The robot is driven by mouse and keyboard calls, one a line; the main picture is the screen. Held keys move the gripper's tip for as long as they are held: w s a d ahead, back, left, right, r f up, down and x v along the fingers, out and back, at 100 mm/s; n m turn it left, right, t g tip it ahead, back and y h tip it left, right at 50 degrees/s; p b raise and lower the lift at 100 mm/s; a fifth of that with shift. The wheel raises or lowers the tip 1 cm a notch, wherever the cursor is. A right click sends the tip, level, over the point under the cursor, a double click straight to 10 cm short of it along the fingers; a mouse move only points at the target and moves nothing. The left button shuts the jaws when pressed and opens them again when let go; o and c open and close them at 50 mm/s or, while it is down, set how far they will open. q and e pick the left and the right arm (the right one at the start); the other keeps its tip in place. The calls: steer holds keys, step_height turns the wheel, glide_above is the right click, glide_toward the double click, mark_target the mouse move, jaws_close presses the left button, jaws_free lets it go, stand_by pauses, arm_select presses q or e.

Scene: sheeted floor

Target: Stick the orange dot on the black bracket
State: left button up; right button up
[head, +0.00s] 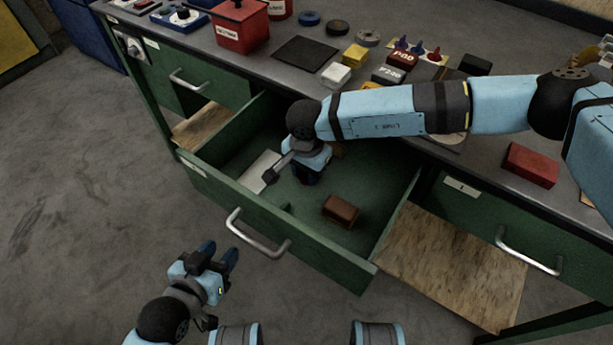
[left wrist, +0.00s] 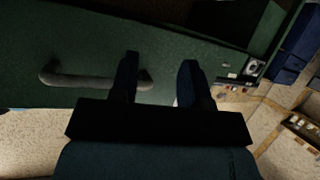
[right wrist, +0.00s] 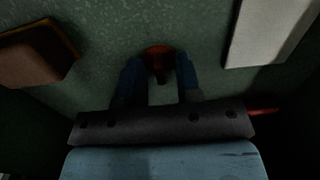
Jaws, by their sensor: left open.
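My left gripper (head: 218,254) is open and empty in front of the open drawer; its fingers (left wrist: 158,80) point at the drawer's green front. My right gripper (head: 304,180) reaches down inside the drawer. In the right wrist view its fingers are apart, with a small red-orange round piece with a stem (right wrist: 158,60) at the gap between the tips. I cannot tell whether this is the orange dot. In the head view my right arm and gripper hide that piece. I cannot identify the black bracket with certainty; a small black block (head: 475,65) lies on the bench top.
The open drawer (head: 255,225) also holds a pale flat piece (head: 262,170) and a brown block (head: 341,211). The bench top is crowded with a red box (head: 240,27), a flat black square (head: 305,53) and several small parts. A red block (head: 531,165) lies at right.

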jaws_close()
arm_select(q)
steer(key=shift+a+f, duration=0.1)
steer(key=shift+f, duration=0.15)
arm_select(e)
steer(key=shift+r+p, duration=0.55)
steer(key=shift+r, duration=0.8)
steer(key=shift+r+p, duration=0.55)
steer(key=shift+r, duration=0.9)
steer(key=shift+r+p, duration=0.45)
steer(key=shift+r, duration=1.05)
arm_select(q)
step_height(320, 180, up, 3)
steer(key=shift+r, duration=0.15)
